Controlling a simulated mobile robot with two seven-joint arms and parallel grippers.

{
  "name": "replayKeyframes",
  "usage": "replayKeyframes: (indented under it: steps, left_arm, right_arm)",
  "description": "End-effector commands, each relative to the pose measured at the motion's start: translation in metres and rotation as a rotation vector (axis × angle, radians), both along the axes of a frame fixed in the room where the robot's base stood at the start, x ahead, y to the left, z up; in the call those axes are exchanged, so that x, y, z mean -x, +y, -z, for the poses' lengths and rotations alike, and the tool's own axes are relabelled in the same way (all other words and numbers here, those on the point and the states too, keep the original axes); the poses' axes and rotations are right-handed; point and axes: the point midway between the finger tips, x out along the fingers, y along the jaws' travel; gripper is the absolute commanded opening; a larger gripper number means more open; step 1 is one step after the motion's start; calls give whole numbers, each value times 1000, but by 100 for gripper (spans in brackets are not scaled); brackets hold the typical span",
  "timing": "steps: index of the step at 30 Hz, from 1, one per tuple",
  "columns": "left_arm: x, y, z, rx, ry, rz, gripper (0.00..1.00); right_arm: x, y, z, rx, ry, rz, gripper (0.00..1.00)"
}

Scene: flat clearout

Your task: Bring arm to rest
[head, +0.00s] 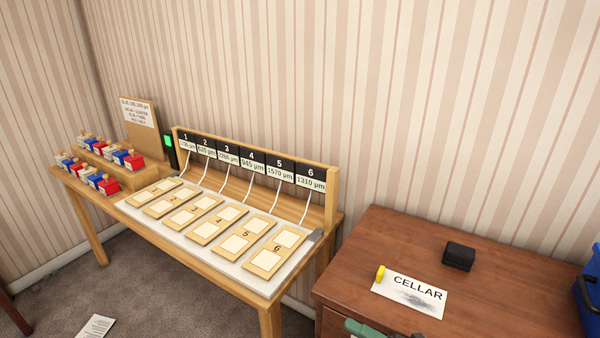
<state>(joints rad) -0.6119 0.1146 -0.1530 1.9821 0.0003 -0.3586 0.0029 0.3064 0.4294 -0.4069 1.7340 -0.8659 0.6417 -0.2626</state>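Neither of my grippers can be made out in the head view, and no arm of mine clearly shows. A green piece (363,328) with a dark part beside it is cut off by the bottom edge, at the front of the brown cabinet (500,285). I cannot tell what it is.
A wooden bench (181,259) holds numbered plates (205,203), a labelled rack (255,163) and red, blue and white blocks (103,183). On the cabinet are a CELLAR card (410,294), a yellow piece (380,272) and a black box (459,256). A blue container (590,290) stands right.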

Motion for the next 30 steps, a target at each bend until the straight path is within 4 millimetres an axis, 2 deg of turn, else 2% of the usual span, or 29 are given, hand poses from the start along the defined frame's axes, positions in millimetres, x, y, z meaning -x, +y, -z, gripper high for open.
replayKeyframes:
  steps: [5, 8, 11, 14, 18, 21, 24, 27, 30]
  left_arm:
    - [-7, 1, -8, -3, -20, 2, 37]
    - [-10, 1, -12, -3, -28, 2, 37]
    - [-12, 2, -15, -4, -36, 2, 37]
    - [-15, 2, -19, -4, -45, 2, 37]
    - [-19, 2, -23, -5, -55, 3, 37]
    - [-21, 3, -25, -6, -60, 2, 37]
    - [-22, 3, -26, -5, -62, 2, 37]
    - [-22, 3, -26, -5, -62, 2, 37]
    - [-21, 3, -26, -6, -61, 2, 37]
  right_arm:
    - [21, -25, 34, -272, 363, 252, 67]
    - [39, -44, 63, -405, 576, 394, 67]
    - [67, -63, 98, -529, 798, 540, 67]
    - [105, -80, 134, -643, 1024, 687, 67]
    - [169, -97, 179, -777, 1320, 879, 67]
    - [210, -102, 200, -847, 1481, 982, 67]
    - [238, -105, 212, -888, 1586, 1050, 67]
    - [253, -105, 217, -909, 1641, 1083, 67]
    - [257, -105, 219, -914, 1656, 1093, 67]
